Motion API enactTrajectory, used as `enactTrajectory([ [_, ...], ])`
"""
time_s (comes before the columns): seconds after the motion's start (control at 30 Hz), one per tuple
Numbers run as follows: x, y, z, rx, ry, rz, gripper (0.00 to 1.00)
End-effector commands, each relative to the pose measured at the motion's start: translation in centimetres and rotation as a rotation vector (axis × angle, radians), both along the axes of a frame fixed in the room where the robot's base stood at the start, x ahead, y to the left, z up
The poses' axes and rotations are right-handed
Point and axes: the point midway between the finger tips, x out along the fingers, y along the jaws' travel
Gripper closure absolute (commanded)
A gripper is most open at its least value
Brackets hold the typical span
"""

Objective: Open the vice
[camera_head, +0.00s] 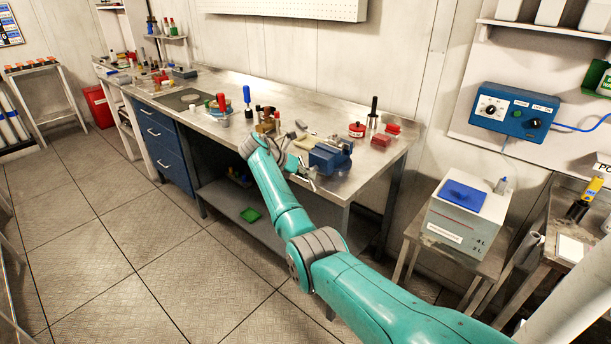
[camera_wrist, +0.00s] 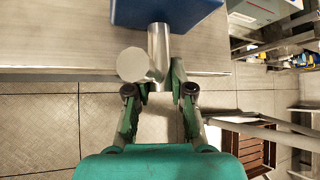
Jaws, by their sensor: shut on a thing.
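The blue vice (camera_head: 328,157) sits at the front edge of the metal workbench, near its right end. In the wrist view the vice's blue body (camera_wrist: 165,10) is at the top, with a metal spindle (camera_wrist: 159,42) coming out toward me. The vice handle (camera_wrist: 132,65) crosses the spindle's end, its round end knob facing the camera. My gripper (camera_wrist: 160,84) is at the spindle end, with one finger on each side, shut on the handle. Its exact contact is partly hidden. In the head view my gripper (camera_head: 306,178) is small, just in front of the vice.
The workbench (camera_head: 360,180) carries several tools and a red tin (camera_head: 356,130) behind the vice. A white box with a blue top (camera_head: 462,197) stands on a low stand to the right. The tiled floor in front of the bench is clear on the left.

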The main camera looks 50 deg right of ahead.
Motion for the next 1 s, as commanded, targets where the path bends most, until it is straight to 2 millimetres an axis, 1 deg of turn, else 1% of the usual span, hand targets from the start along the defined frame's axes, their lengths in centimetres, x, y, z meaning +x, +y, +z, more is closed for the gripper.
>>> enactTrajectory([
  [0.5,-0.05,-0.02,-0.11,0.000,0.020,0.000,1.00],
  [0.53,-0.05,-0.02,-0.11,0.000,0.020,0.000,0.74],
  [0.57,-0.05,-0.02,-0.11,0.000,0.020,0.000,0.66],
  [0.6,-0.04,-0.02,-0.10,0.000,0.020,0.000,0.56],
  [0.63,-0.03,-0.01,-0.10,0.000,0.018,0.000,0.53],
  [1.0,0.15,0.31,0.25,-0.001,0.018,0.001,0.53],
])
